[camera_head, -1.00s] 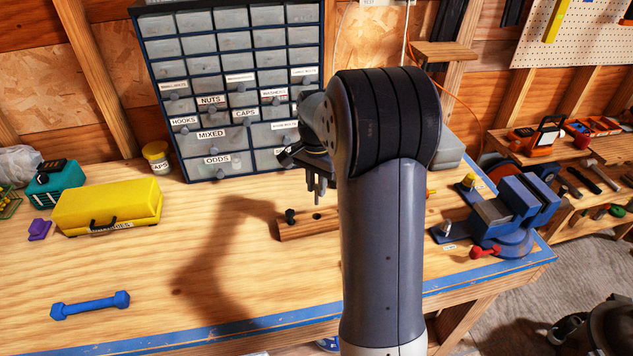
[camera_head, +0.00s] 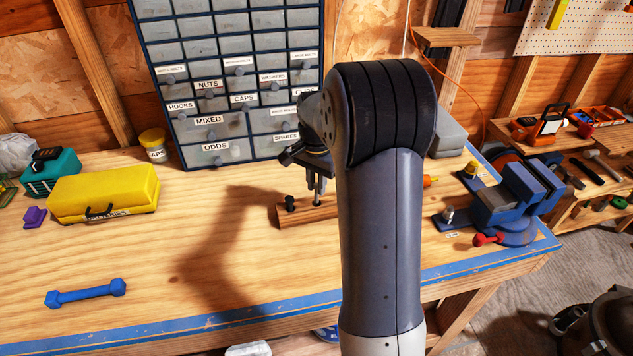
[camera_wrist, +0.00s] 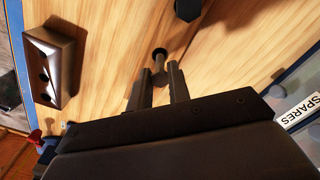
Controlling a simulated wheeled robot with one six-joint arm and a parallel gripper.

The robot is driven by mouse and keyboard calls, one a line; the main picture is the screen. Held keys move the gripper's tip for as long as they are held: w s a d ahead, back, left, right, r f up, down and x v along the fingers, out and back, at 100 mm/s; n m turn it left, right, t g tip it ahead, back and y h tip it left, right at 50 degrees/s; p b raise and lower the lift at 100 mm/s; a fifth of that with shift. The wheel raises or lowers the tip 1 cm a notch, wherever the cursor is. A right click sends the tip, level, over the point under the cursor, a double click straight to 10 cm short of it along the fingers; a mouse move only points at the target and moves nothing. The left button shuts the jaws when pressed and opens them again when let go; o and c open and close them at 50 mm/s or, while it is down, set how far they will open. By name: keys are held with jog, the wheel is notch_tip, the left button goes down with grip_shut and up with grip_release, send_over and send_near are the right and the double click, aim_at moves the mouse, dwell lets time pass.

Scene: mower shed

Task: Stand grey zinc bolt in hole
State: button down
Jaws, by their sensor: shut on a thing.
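A light wooden block (camera_head: 305,216) lies on the bench below my gripper. A black bolt (camera_head: 290,203) stands in its left part; its dark head shows at the top of the wrist view (camera_wrist: 187,9). My gripper (camera_wrist: 159,74) points down over the block and is shut on the grey zinc bolt (camera_wrist: 160,64), also visible in the head view (camera_head: 317,198). The grey bolt is about upright, its lower end at a dark round hole in the block. How far it is inside, I cannot tell. My arm hides the block's right end.
A drawer cabinet (camera_head: 235,97) stands close behind. A blue vise (camera_head: 510,208) is to the right. A yellow case (camera_head: 103,194) and blue dumbbell (camera_head: 86,293) lie left. The bench's front middle is clear.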

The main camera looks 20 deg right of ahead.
aim_at(317, 202)
jog(key=shift+f+b, duration=1.05)
jog(key=shift+f, duration=0.55)
jog(key=c, duration=1.3)
grip_release()
jog(key=shift+o, duration=0.2)
jog(key=shift+r, duration=0.1)
notch_tip(317, 202, up, 11)
jog(key=shift+f+b, duration=0.15)
jog(key=shift+b, duration=0.4)
notch_tip(317, 202, down, 11)
jog(key=shift+r+p, duration=0.15)
jog(key=shift+p, duration=0.45)
jog(key=shift+r, duration=0.3)
jog(key=shift+f, duration=0.15)
